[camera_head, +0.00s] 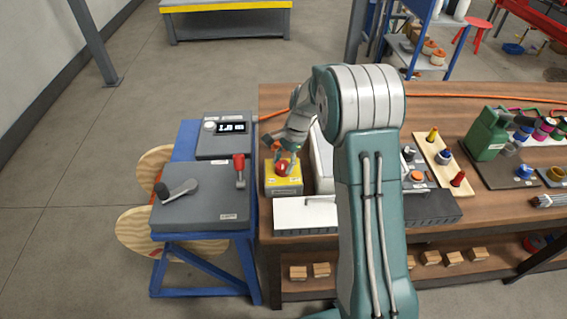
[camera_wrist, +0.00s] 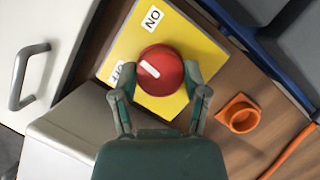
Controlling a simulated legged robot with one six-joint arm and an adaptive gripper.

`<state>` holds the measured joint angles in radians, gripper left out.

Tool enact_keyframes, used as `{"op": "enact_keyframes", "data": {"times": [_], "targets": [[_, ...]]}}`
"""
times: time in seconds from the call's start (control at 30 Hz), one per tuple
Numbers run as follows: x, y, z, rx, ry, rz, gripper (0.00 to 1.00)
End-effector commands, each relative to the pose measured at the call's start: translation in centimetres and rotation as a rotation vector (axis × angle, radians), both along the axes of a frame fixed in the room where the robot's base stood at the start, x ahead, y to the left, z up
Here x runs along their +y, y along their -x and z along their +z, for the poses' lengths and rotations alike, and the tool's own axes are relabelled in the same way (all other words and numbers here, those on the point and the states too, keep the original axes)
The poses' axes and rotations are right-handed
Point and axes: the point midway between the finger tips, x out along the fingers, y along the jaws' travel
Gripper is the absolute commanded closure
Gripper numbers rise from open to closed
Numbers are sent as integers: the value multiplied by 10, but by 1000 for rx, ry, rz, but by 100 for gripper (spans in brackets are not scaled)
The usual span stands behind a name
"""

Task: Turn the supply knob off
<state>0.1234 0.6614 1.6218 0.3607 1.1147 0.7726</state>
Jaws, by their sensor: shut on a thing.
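The supply knob (camera_wrist: 166,79) is a round red knob with a white pointer mark, on a yellow box (camera_wrist: 184,38). Its mark points up and left in the wrist view, between the ON label (camera_wrist: 153,18) and the partly hidden OFF label (camera_wrist: 122,74), nearer to OFF. In the head view the red knob (camera_head: 282,168) sits on top of the yellow box (camera_head: 284,187) at the left end of the wooden bench. My gripper (camera_wrist: 160,77) is shut on the knob, one finger on each side. The gripper also shows in the head view (camera_head: 286,160), reaching down to the knob.
An orange socket-like fitting (camera_wrist: 240,114) is close to the box. A white cabinet door with a grey handle (camera_wrist: 28,75) stands at the left in the wrist view. A blue stand (camera_head: 205,262) with a grey unit and display (camera_head: 231,127) is beside the bench.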

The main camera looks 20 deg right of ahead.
Motion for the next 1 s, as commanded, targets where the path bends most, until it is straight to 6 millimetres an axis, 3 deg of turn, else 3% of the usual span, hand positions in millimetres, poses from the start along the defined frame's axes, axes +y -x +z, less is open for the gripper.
{"op": "enact_keyframes", "data": {"times": [0.6,1.0], "targets": [[2,-2,-2,-3,1,578,89],[2,-3,-2,-4,1,838,89]]}}
